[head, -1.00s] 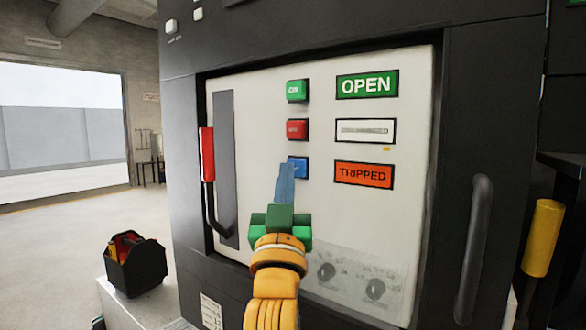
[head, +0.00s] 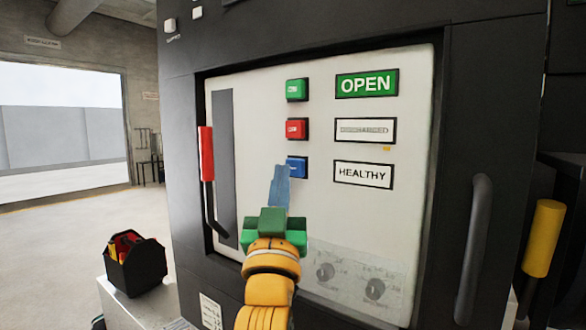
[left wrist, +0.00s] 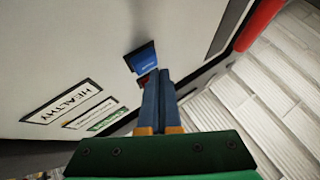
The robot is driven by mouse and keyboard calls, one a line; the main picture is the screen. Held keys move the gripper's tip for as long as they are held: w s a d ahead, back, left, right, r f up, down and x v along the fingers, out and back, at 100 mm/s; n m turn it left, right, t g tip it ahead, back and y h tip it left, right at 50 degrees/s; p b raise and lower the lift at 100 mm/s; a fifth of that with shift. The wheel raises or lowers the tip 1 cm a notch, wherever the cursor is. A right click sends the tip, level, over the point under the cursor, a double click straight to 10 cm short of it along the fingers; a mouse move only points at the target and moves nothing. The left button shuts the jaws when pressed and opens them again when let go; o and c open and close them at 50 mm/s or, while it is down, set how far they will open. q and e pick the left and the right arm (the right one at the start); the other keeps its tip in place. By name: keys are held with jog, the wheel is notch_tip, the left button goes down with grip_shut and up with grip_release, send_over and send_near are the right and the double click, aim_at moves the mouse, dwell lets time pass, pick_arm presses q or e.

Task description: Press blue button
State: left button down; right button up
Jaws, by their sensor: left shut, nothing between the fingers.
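The blue button (head: 297,167) is the lowest of a column of buttons on the white panel (head: 255,130). In the left wrist view the blue button (left wrist: 144,60) is fully visible ahead of the fingertips. My left gripper (head: 279,172) is shut and empty, its blue fingers pointing up toward the panel just left of and below the button. In the left wrist view the shut fingers (left wrist: 158,78) end close to the button with a small gap seeming to show; contact cannot be told. My right gripper is not in view.
A red button (head: 297,129) and a green button (head: 297,90) sit above the blue one. Labels read OPEN (head: 367,84) and HEALTHY (head: 363,174). A red-handled lever (head: 207,155) is at left, a dark handle (head: 474,248) at right. A tool box (head: 135,265) stands lower left.

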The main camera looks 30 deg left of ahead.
pick_arm(q)
jog(key=shift+s, duration=0.25)
jog(key=s, duration=0.4)
jog(key=shift+s+a+p, duration=0.15)
jog(key=shift+s+p, duration=0.25)
dwell(0.6)
